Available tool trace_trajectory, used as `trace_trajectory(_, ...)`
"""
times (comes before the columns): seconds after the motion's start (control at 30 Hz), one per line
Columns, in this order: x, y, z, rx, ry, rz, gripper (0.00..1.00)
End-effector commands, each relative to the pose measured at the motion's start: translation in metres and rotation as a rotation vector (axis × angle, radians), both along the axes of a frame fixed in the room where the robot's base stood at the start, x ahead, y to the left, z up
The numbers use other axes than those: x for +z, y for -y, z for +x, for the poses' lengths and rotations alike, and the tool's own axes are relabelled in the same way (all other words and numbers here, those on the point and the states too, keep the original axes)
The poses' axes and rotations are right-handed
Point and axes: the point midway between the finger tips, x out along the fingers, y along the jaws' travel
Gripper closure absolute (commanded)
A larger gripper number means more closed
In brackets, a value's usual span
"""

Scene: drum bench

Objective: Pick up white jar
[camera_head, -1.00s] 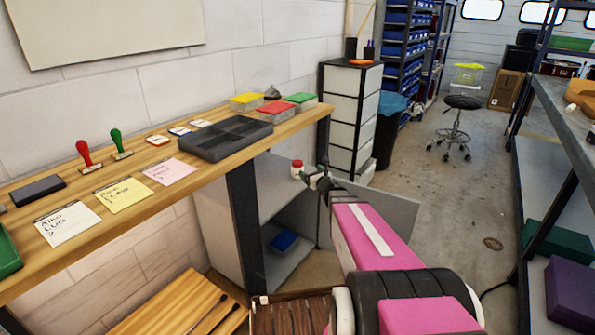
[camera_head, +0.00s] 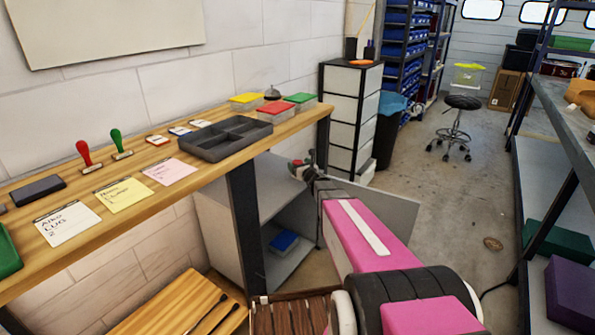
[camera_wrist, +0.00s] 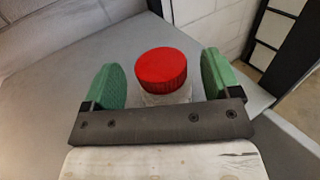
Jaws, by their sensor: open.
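A jar with a red ribbed lid (camera_wrist: 162,70) and a pale body stands upright on a grey cabinet top (camera_wrist: 45,105) in the wrist view. My gripper (camera_wrist: 162,80) is open, with one green finger pad on each side of the jar and gaps to both. The palm bar hides the lower part of the jar. In the head view my gripper (camera_head: 304,166) is over the cabinet beside the bench, small and partly hidden by my wrist. Only a bit of red (camera_head: 297,162) from the lid shows there.
The wooden bench (camera_head: 130,193) with a dark compartment tray (camera_head: 212,150) runs along the left. The cabinet's door (camera_head: 385,212) stands open, with a blue box (camera_head: 284,241) inside. A drawer unit (camera_head: 349,115) stands behind.

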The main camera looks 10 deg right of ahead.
Motion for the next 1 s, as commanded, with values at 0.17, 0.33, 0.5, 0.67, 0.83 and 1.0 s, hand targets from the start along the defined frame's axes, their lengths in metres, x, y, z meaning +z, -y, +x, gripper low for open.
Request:
trace_trajectory(0.17,0.000,-0.003,0.012,-0.001,0.001,-0.001,0.17)
trace_trajectory(0.33,0.000,-0.003,0.011,-0.001,0.000,-0.001,0.24)
trace_trajectory(0.5,0.000,-0.003,0.011,-0.001,0.000,-0.001,0.77)
trace_trajectory(0.67,0.000,-0.003,0.011,-0.001,0.001,0.000,0.76)
trace_trajectory(0.83,0.001,-0.003,0.011,-0.001,0.001,0.000,0.76)
trace_trajectory(1.0,0.010,-0.003,0.010,0.000,0.001,0.000,0.76)
